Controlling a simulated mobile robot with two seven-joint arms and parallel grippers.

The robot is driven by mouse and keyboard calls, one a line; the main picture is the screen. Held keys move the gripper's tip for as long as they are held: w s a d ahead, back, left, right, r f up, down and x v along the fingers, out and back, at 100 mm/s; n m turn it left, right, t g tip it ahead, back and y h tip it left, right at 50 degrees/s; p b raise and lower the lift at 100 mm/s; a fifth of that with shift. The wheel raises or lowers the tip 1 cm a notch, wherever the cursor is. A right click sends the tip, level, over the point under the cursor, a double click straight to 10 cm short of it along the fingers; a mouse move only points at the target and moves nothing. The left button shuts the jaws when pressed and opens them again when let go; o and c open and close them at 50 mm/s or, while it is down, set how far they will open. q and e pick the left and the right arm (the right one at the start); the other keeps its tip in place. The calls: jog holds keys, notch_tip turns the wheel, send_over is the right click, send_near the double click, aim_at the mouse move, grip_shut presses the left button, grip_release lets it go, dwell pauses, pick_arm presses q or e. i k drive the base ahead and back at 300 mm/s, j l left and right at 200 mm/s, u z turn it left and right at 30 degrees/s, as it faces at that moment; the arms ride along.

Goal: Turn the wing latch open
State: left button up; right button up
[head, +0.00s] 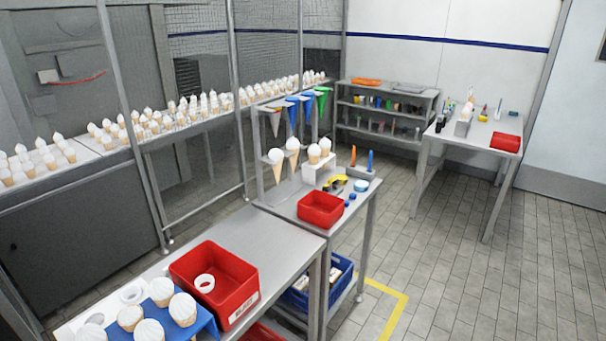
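I cannot make out a wing latch in the head view; if it is in the picture, it is too small to tell. A framed mesh and clear-panel guard (237,95) with grey posts stands at the left, in front of the machine and its conveyor. Neither of my grippers shows in this view, so where they are and whether they hold anything is not seen.
A steel table (285,236) in front holds a red bin (213,283) and a blue rack of cones (195,322). A second table behind it holds another red bin (321,209). A shelf (385,108) stands behind. Tiled floor (500,270) is open at right.

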aim_at(332, 179)
jog(key=i+l+u, duration=0.15)
jog(key=u, duration=0.25)
jog(key=i+l+u, duration=0.15)
jog(key=u, duration=0.2)
jog(key=i+l+u, duration=0.1)
jog(key=l+u, duration=0.3)
jog(key=i+l+u, duration=0.2)
jog(key=l, duration=0.25)
jog(key=l+u, duration=0.2)
jog(key=l, duration=0.3)
